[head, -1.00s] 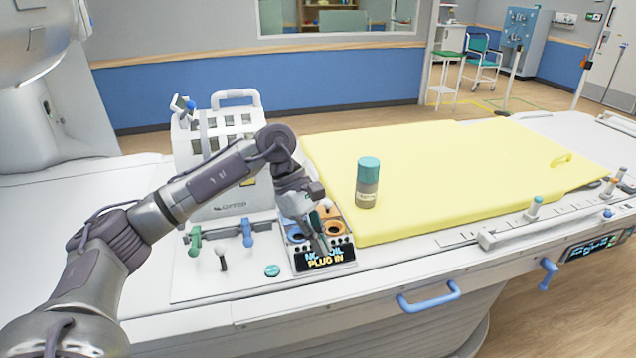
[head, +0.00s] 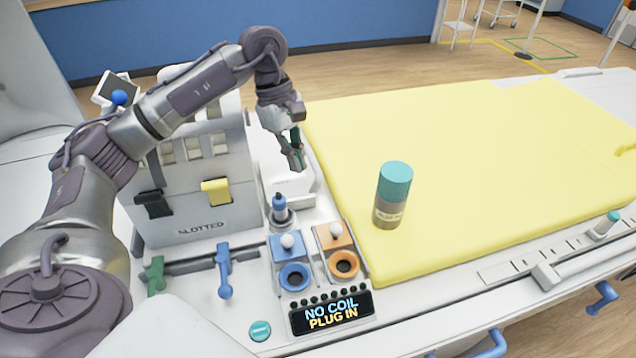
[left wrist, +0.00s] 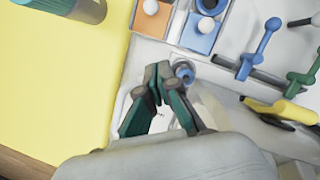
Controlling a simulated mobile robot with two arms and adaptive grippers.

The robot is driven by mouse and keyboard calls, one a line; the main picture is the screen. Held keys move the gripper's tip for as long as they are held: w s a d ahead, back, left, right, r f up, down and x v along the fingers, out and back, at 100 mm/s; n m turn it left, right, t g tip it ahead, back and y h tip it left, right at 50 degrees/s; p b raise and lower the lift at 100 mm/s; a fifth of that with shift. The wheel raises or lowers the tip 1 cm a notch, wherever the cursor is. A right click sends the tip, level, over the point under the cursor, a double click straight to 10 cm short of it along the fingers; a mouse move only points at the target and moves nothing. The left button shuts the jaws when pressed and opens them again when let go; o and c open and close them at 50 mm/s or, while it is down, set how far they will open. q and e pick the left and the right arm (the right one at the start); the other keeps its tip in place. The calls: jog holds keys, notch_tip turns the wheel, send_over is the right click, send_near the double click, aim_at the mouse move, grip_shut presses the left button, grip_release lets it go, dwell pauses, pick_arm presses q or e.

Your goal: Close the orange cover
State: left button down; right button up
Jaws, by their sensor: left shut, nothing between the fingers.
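The orange cover (head: 334,236) is a small flap with a white ball knob on the panel. It lies back behind an orange-ringed socket (head: 343,265), whose dark hole is uncovered. The orange cover also shows at the top of the left wrist view (left wrist: 152,22). My left gripper (head: 298,164) is shut and empty, above and behind the panel and apart from the cover. In the left wrist view its fingertips (left wrist: 158,72) are together, below the cover in the picture. My right gripper is not in view.
A blue cover (head: 287,247) with a blue-ringed socket sits left of the orange one. A blue-tipped plug (head: 279,208) stands just behind it. A display (head: 332,312) reads "NO COIL PLUG IN". A teal-capped bottle (head: 392,196) stands on the yellow pad (head: 480,170), right of the panel.

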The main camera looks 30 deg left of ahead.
pick_arm(q)
jog(key=f, duration=0.2)
jog(key=p, duration=0.5)
send_over(329, 235)
jog(key=a, duration=0.3)
jog(key=f, duration=0.7)
jog(key=shift+w+f, duration=0.25)
jog(key=shift+f, duration=0.05)
jog(key=shift+s+d+f, duration=0.1)
jog(key=shift+d+f, duration=0.05)
jog(key=shift+d, duration=0.45)
jog(key=shift+f, duration=0.1)
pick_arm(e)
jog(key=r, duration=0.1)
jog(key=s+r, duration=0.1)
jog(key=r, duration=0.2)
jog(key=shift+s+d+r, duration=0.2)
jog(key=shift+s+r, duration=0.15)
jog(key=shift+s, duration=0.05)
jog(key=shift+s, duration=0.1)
